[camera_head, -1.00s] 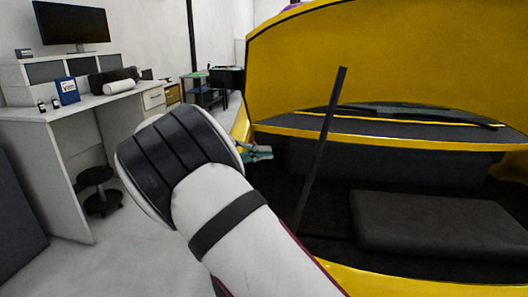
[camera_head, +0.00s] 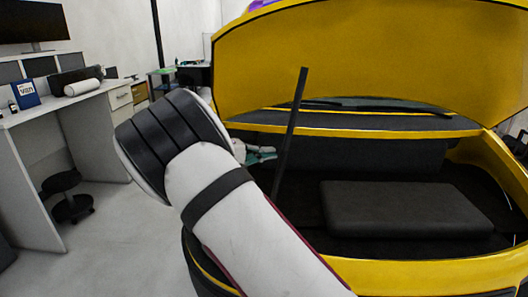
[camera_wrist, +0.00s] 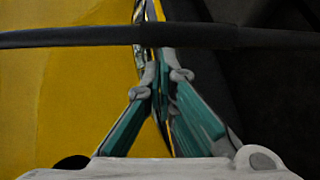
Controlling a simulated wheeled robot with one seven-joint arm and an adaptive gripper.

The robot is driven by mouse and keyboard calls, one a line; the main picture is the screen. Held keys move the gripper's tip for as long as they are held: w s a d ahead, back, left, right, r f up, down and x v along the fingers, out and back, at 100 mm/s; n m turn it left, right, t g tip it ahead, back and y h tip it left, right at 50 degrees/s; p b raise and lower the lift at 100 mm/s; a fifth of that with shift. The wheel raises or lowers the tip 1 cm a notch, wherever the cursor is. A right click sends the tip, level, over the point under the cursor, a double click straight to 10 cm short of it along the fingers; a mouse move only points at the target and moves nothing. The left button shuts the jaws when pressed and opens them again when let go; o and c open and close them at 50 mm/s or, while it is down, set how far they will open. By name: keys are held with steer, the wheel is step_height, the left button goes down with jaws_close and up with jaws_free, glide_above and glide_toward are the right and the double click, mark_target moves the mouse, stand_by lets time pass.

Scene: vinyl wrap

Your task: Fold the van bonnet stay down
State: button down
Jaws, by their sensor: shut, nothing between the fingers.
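The bonnet stay (camera_head: 291,125) is a thin dark bar standing up steeply from the engine bay, its top leaning right in the head view. Its upper end shows in front of the raised yellow bonnet (camera_head: 370,60); I cannot tell whether they touch. Its lower end is hidden behind my arm. My gripper (camera_head: 268,154), with teal fingers, is just left of the stay, mostly hidden by my wrist. In the wrist view my gripper (camera_wrist: 162,75) is shut and empty, and the stay (camera_wrist: 90,37) crosses the picture just past the fingertips. Contact is unclear.
The yellow van front edge (camera_head: 420,272) and a dark box-like block (camera_head: 405,207) in the bay lie right of my arm. A white desk (camera_head: 95,105) and a black stool (camera_head: 66,190) stand left. The floor between desk and van is clear.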

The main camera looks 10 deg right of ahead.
steer(key=s+d+f+m+y+p, duration=0.2)
steer(key=s+d+f+y+p, duration=0.15)
steer(key=d, duration=0.65)
steer(key=s+d+f+m+y+p, duration=0.1)
steer(key=s+d+f+y+p, duration=0.3)
steer(key=d, duration=0.6)
steer(key=s+d+f+m+y, duration=0.1)
steer(key=d+f+y, duration=0.1)
steer(key=d+f, duration=0.3)
steer(key=s+d+f+t+y, duration=0.1)
steer(key=d+f, duration=0.4)
steer(key=f, duration=0.8)
steer(key=shift+s+d+f+m+y+b, duration=0.2)
steer(key=shift+m+y+b, duration=0.1)
steer(key=shift+m+y, duration=0.15)
steer(key=shift+a+r, duration=0.1)
steer(key=shift+r, duration=0.05)
